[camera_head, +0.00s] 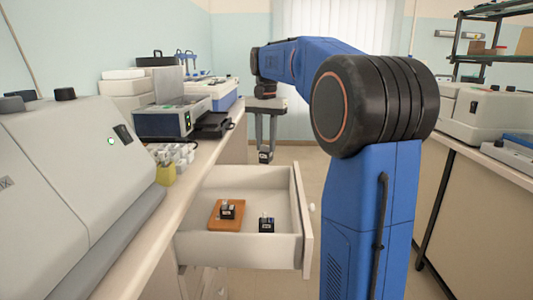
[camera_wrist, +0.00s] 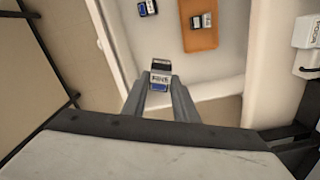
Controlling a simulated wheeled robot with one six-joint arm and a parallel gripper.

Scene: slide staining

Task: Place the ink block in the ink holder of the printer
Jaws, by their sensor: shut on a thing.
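My gripper (camera_head: 265,147) hangs above the open drawer, shut on a small dark ink block (camera_head: 265,156). In the wrist view the held ink block (camera_wrist: 160,74) shows a pale label and a blue part between the fingertips of my gripper (camera_wrist: 161,87). Two similar blocks are in the drawer: one (camera_head: 227,212) on an orange-brown board (camera_head: 217,223), one (camera_head: 267,225) on the bare drawer floor. I cannot tell for certain which bench machine is the printer; a dark-fronted device (camera_head: 165,123) with a lit panel stands on the left counter. No ink holder is clearly visible.
The white drawer (camera_head: 304,218) stands open below the left counter (camera_head: 140,225). A large grey machine (camera_head: 60,170) fills the near left. Small bottles and a yellow cup (camera_head: 166,174) stand near the counter edge. Another bench (camera_head: 470,175) is at right, with open floor between.

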